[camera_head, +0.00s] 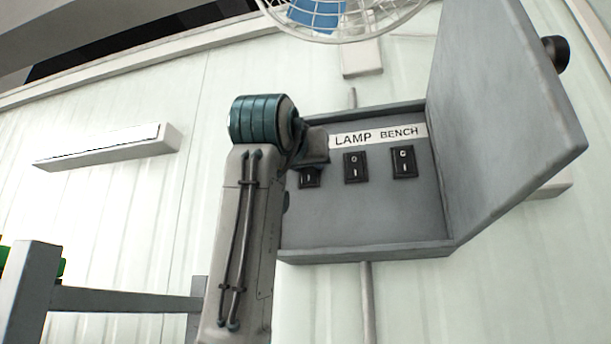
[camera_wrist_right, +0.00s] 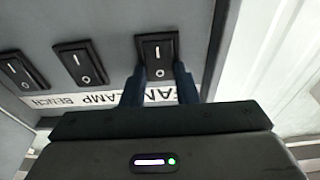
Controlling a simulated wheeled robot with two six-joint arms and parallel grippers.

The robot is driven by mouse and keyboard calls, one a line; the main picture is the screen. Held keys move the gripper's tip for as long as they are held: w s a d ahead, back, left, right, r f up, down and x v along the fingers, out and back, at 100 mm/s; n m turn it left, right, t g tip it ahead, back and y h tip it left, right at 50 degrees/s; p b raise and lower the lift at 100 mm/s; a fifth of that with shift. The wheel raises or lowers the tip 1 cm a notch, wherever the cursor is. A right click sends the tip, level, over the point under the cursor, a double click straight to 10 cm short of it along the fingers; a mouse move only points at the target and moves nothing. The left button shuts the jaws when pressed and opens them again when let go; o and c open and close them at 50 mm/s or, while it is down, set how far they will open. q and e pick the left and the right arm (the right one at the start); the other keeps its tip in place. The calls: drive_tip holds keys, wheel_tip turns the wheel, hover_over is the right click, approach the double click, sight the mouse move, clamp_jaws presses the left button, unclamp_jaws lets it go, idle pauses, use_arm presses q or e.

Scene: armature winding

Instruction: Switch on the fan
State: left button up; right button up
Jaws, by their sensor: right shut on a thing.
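The fan (camera_head: 335,20), a white wire cage with blue behind it, shows partly at the top of the head view. Below it is an open grey switch box (camera_head: 390,225) with black rocker switches. The fan switch (camera_head: 309,179) is the leftmost and is partly hidden by my right arm. In the right wrist view the fan switch (camera_wrist_right: 157,47) is upside down beside the FAN label. My right gripper (camera_wrist_right: 160,75) has its two dark fingers closed around the label end of this switch. I cannot tell which way the rocker is tipped. My left gripper is out of view.
The lamp switch (camera_head: 356,167) and bench switch (camera_head: 404,162) sit to the right of the fan switch. The box's open lid (camera_head: 505,120) stands out on the right. A white wall bar (camera_head: 105,147) is at left, and a grey frame (camera_head: 120,299) stands at lower left.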

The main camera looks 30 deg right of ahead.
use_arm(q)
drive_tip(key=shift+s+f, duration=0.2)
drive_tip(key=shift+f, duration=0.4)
use_arm(e)
drive_tip(key=shift+f+t, duration=0.15)
drive_tip(key=shift+t, duration=0.25)
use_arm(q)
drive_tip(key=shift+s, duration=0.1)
use_arm(e)
drive_tip(key=o, duration=1)
drive_tip(key=shift+s+a, duration=0.1)
drive_tip(key=shift+a, duration=0.05)
use_arm(q)
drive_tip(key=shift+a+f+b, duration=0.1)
drive_tip(key=shift+b, duration=0.2)
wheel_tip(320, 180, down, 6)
drive_tip(key=b, duration=0.5)
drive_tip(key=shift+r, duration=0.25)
use_arm(e)
drive_tip(key=v, duration=1)
drive_tip(key=shift+s+a+f+h, duration=0.2)
drive_tip(key=shift+a+h, duration=0.1)
drive_tip(key=shift+a, duration=0.1)
